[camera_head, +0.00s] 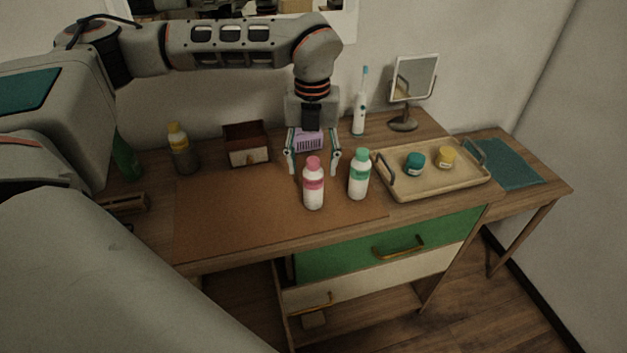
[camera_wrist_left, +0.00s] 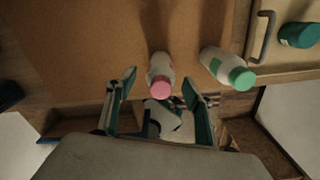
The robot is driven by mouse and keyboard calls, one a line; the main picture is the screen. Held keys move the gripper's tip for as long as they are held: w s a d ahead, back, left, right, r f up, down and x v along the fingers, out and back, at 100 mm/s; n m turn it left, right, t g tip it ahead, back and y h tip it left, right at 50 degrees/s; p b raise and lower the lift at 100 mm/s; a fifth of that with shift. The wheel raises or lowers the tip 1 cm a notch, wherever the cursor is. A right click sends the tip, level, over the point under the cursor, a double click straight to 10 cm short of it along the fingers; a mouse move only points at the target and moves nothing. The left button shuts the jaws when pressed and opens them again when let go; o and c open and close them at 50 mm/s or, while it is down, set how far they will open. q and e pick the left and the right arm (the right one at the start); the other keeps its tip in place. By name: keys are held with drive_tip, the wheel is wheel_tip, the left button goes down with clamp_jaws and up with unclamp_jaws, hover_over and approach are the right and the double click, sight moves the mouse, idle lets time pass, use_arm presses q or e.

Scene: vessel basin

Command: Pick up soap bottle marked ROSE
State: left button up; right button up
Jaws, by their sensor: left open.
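A white bottle with a pink cap and pink band (camera_head: 313,188) stands upright on the brown mat. Its label text is too small to read. It also shows in the left wrist view (camera_wrist_left: 161,72). A similar white bottle with a green cap and green band (camera_head: 359,176) stands just to its right, and in the left wrist view (camera_wrist_left: 226,68). My left gripper (camera_head: 314,168) is open, pointing down. Its fingers are spread to either side of the pink-capped bottle's upper part in the head view. In the left wrist view the fingertips (camera_wrist_left: 158,85) flank its cap; contact cannot be told.
A tray (camera_head: 400,192) with a teal jar (camera_head: 414,163) and a yellow jar (camera_head: 446,157) lies right of the bottles. Behind stand a purple basket (camera_head: 309,143), a toothbrush (camera_head: 359,112), a mirror (camera_head: 412,80), a small box (camera_head: 246,145) and a yellow-capped bottle (camera_head: 183,152). The mat's left is clear.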

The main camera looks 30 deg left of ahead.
sight(313, 182)
use_arm(q)
drive_tip(key=shift+d+f, duration=0.1)
drive_tip(key=shift+f, duration=3.05)
drive_tip(key=c, duration=1.3)
